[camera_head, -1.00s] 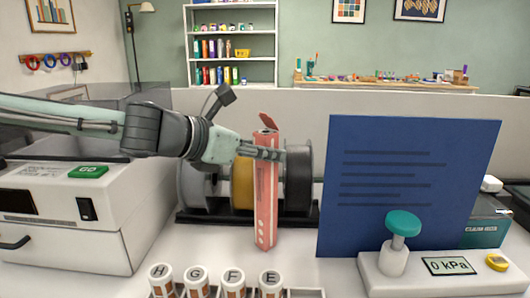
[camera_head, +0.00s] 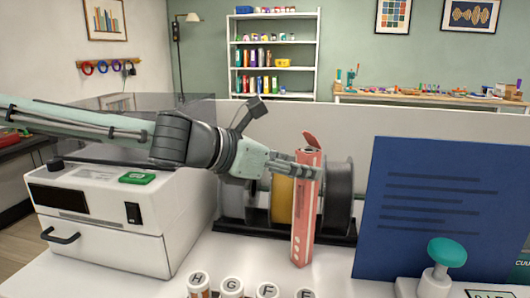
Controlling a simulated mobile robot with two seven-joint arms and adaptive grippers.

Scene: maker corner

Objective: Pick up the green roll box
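A tall, narrow salmon-red box (camera_head: 302,225) stands upright in front of the spools, its top flap tilted open. My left gripper (camera_head: 305,171) reaches in from the left, and its fingers lie across the upper part of this box and look shut on it. I cannot tell whether the box's base touches the table. I see no green roll box in this view. My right gripper does not show.
Behind the box is a spool rack with a yellow spool (camera_head: 282,198) and dark spools (camera_head: 339,195). Lettered jars (camera_head: 232,287) stand in front. A white machine (camera_head: 110,215) is at left; a blue panel (camera_head: 440,200) and a teal-knobbed device (camera_head: 446,252) are at right.

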